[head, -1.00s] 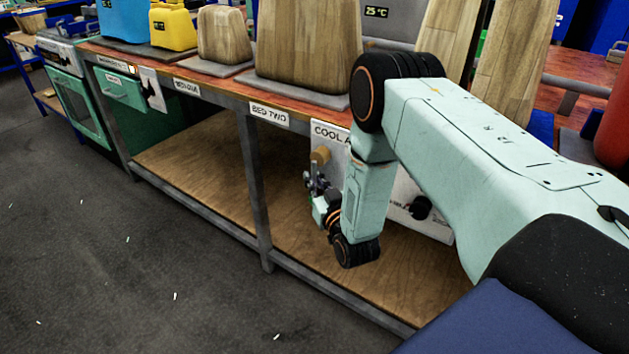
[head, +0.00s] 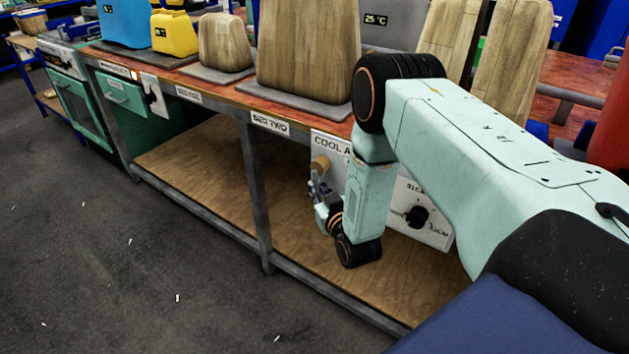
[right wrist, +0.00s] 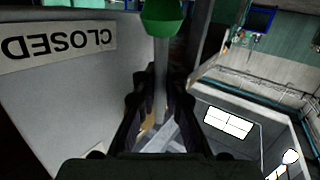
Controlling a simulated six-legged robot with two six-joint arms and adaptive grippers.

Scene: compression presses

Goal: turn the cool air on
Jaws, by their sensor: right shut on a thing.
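The white cool air panel (head: 332,147), labelled "COOL A…", hangs under the bench top, partly hidden by my right arm. A tan round fitting (head: 320,165) sticks out from it. My right gripper (head: 318,188) is just below that fitting. In the right wrist view my right gripper (right wrist: 158,100) is shut on a grey lever shaft (right wrist: 161,60) with a green end (right wrist: 163,16). A "CLOSED" label (right wrist: 58,42) appears upside down on the panel beside it. The left gripper is not in view.
A black dial (head: 417,216) sits on the panel's right part, behind my arm. A grey bench leg (head: 254,195) stands left of the gripper. The bench top holds wooden blocks (head: 308,50) and a yellow box (head: 175,34).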

